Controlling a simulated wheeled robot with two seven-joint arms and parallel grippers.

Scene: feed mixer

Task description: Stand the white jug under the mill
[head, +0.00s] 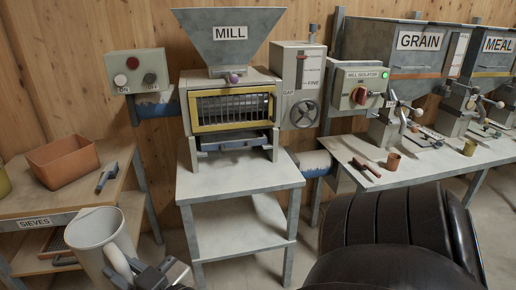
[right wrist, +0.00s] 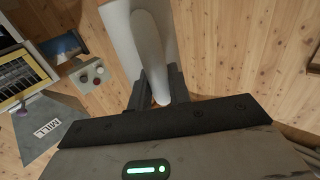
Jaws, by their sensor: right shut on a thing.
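The white jug (head: 90,238) is at the lower left in the head view, near the SIEVES bench. My right gripper (head: 150,274) is shut on the jug's handle. In the right wrist view the handle (right wrist: 151,45) runs down between the fingers (right wrist: 161,88). The mill (head: 232,105) stands at upper middle on a grey two-level stand (head: 240,178), beyond and to the right of the jug. A tray-like part (head: 233,143) sits low under its yellow-framed grille. My left gripper is not in view.
The stand's top in front of the mill and its lower shelf (head: 240,228) are bare. The SIEVES bench (head: 40,205) at left holds an orange-brown bin (head: 62,162) and a small dark tool (head: 106,177). The mill isolator (head: 358,88) shows a green light. A bench with GRAIN and MEAL hoppers is right.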

